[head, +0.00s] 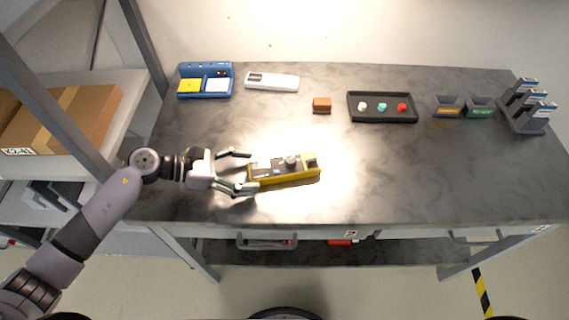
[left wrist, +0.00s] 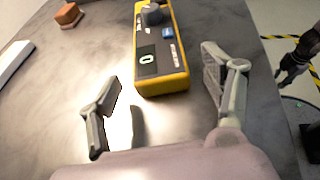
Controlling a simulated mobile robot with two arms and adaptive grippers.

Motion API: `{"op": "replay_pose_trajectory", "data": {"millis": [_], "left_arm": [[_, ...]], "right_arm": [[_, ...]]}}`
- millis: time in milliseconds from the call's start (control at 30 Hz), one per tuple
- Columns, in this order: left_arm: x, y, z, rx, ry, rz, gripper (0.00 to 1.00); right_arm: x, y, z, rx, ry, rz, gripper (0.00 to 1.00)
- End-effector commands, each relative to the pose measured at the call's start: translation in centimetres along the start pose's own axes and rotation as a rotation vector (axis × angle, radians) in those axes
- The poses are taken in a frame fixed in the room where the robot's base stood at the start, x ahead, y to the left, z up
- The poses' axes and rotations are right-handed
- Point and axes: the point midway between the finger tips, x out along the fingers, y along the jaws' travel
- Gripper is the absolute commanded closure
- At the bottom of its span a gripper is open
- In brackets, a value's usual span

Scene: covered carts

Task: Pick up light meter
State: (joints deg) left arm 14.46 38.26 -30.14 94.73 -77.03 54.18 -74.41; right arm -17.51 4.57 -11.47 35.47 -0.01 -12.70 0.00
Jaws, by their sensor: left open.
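A yellow meter (head: 284,172) with a grey face, a knob and a small display lies flat on the dark grey table near its front edge. In the left wrist view the meter (left wrist: 163,60) points its display end toward my left gripper, and the display seems to read 0. My left gripper (head: 247,171) is open and empty at the left end of the meter, its fingers spread to either side of that end. A dark shape at the right edge of the left wrist view may be my right gripper (left wrist: 293,62); its jaws are unclear.
Behind are a blue organizer (head: 206,80), a white device (head: 272,82), an orange-brown block (head: 321,104) and a black tray (head: 382,107) with several small knobs. Labelled bins (head: 463,107) and a rack (head: 527,106) stand at right. A shelf with a cardboard box (head: 62,118) is at left.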

Motion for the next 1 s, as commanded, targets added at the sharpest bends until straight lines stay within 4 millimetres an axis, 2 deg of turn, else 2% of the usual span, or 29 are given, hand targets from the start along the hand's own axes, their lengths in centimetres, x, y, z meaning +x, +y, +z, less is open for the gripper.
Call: {"op": "replay_pose_trajectory", "data": {"millis": [167, 1000], "left_arm": [[0.01, 0.03, -0.08, 0.0, 0.001, 0.001, 0.27], [-0.04, 0.02, -0.07, -0.001, 0.0, 0.0, 0.82]], "right_arm": [[0.06, 0.02, 0.02, 0.0, 0.0, 0.0, 0.67], [0.08, 0.12, -0.56, 0.0, 0.009, 0.001, 0.67]]}}
